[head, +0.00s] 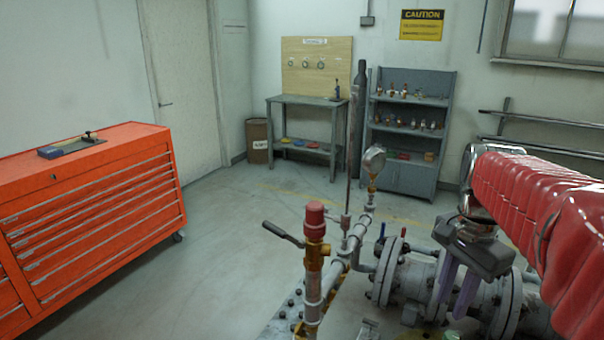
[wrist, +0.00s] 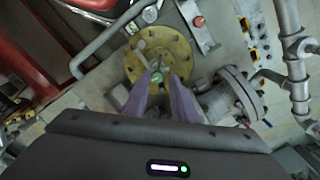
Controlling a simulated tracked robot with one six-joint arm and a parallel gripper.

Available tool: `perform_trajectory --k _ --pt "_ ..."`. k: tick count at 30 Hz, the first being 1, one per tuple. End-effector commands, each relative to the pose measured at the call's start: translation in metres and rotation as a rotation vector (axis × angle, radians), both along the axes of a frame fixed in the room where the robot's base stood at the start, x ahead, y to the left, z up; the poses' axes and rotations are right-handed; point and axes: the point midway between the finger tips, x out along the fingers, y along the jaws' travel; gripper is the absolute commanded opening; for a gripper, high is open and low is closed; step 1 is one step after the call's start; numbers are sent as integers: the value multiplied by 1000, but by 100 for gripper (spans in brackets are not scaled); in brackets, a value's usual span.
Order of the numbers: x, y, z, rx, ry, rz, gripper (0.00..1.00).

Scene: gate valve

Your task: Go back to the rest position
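My gripper (head: 453,306) hangs from the red-sleeved arm at the right of the head view, pointing down in front of the grey flanged pipework (head: 412,285). Its two purple fingers are apart, with nothing gripped between them. In the wrist view my gripper (wrist: 164,77) points toward a round yellow flange-like disc (wrist: 180,49). A small greenish stem or nut at the disc's centre shows between the fingertips; I cannot tell the gap in depth. No separate marker for the rest position shows.
A red-capped brass valve (head: 315,235) with a dark lever and a gauge (head: 374,160) stand left of my gripper. A red tool cabinet (head: 90,220) is at far left. A workbench (head: 305,102) and shelf (head: 410,130) stand behind. The floor between is clear.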

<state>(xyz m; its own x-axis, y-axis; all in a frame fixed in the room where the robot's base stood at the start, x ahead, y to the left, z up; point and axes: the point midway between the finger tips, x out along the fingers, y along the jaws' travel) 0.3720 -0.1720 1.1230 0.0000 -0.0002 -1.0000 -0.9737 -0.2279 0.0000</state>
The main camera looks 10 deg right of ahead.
Motion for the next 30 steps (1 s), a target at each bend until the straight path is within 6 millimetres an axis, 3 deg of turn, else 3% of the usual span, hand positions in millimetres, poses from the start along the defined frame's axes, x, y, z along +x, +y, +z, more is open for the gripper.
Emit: perform_trajectory --k 4,11,21,30 --pt "6 -3 -2 -14 -25 94 24" --pt "3 3 -26 -47 -65 349 24" --pt "-18 61 -42 -164 -181 824 24" --pt "-45 116 -50 -266 -285 1131 24"
